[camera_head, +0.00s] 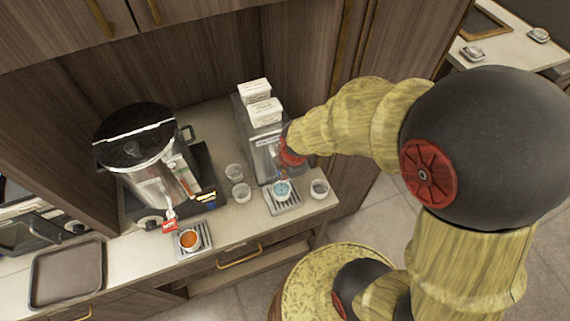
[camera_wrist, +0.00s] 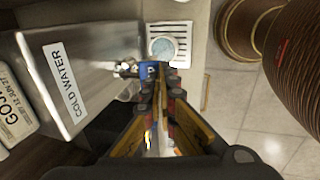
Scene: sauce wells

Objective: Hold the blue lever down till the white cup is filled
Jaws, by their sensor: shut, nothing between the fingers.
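The blue lever (camera_wrist: 150,70) is on the front of the steel dispenser labelled COLD WATER (camera_wrist: 62,75), which also shows in the head view (camera_head: 262,148). My gripper (camera_wrist: 160,84) is shut and empty, its fingertips right at the lever; they look in contact, but I cannot tell how far the lever is pressed. The white cup (camera_wrist: 163,48) stands upright on the drip grille below the lever. In the head view the cup (camera_head: 283,190) shows light blue inside; its fill level is unclear.
A black-lidded urn (camera_head: 150,160) with a red HOT tag and an orange-filled cup (camera_head: 189,239) are further left. White cartons (camera_head: 264,112) sit on the dispenser.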

